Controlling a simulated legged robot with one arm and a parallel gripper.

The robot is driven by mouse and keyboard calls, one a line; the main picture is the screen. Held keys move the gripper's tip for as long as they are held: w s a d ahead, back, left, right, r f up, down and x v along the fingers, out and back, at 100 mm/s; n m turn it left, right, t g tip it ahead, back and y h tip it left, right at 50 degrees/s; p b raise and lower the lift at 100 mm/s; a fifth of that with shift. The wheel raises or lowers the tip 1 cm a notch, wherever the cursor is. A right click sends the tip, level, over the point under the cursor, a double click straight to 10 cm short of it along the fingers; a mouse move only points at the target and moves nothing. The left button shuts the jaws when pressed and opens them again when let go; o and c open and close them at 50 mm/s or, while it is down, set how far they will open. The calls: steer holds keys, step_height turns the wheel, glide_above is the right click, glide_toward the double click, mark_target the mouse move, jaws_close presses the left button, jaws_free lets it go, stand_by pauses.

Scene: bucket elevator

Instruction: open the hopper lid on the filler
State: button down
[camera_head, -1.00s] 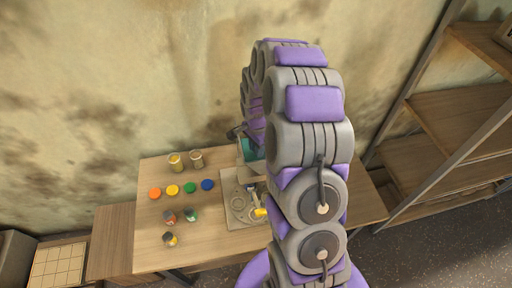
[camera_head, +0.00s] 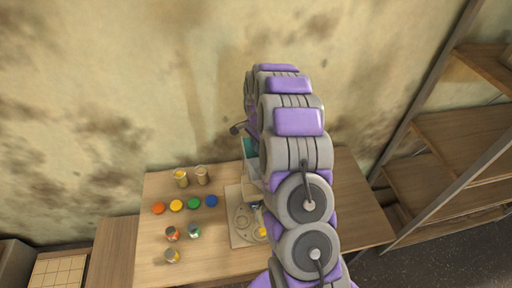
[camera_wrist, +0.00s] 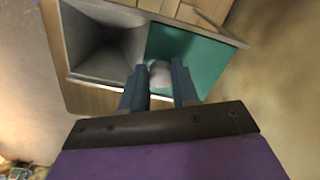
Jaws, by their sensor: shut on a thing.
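The filler (camera_head: 240,236) stands on the table, with round marks on its pale base. In the wrist view, its hopper (camera_wrist: 100,45) is a grey funnel whose inside shows. A flat teal lid (camera_wrist: 205,58) lies to the right of the funnel mouth, leaving that mouth uncovered. The lid also shows as a small teal patch in the head view (camera_head: 249,146). My gripper (camera_wrist: 159,72) is shut on the pale round knob (camera_wrist: 159,77) at the lid's near edge, one dark finger on each side. In the head view my arm hides the gripper and part of the filler.
The table (camera_head: 155,240) holds several coloured lids, such as a blue one (camera_head: 211,201), and several jars (camera_head: 201,175) left of the filler. A wall (camera_head: 90,100) rises behind. A wooden shelf unit (camera_head: 440,140) stands at the right. Bare table shows right of my arm.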

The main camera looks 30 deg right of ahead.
steer(key=shift+d, duration=0.15)
steer(key=c, duration=1.2)
jaws_free()
steer(key=shift+c, duration=0.2)
steer(key=o, duration=0.4)
steer(key=shift+d, duration=0.3)
steer(key=shift+a, duration=0.2)
steer(key=shift+a+r, duration=0.15)
steer(key=shift+r, duration=0.2)
steer(key=r, duration=1.6)
steer(key=shift+d+r+b, duration=0.25)
steer(key=shift+d+b, duration=0.05)
steer(key=shift+d, duration=0.05)
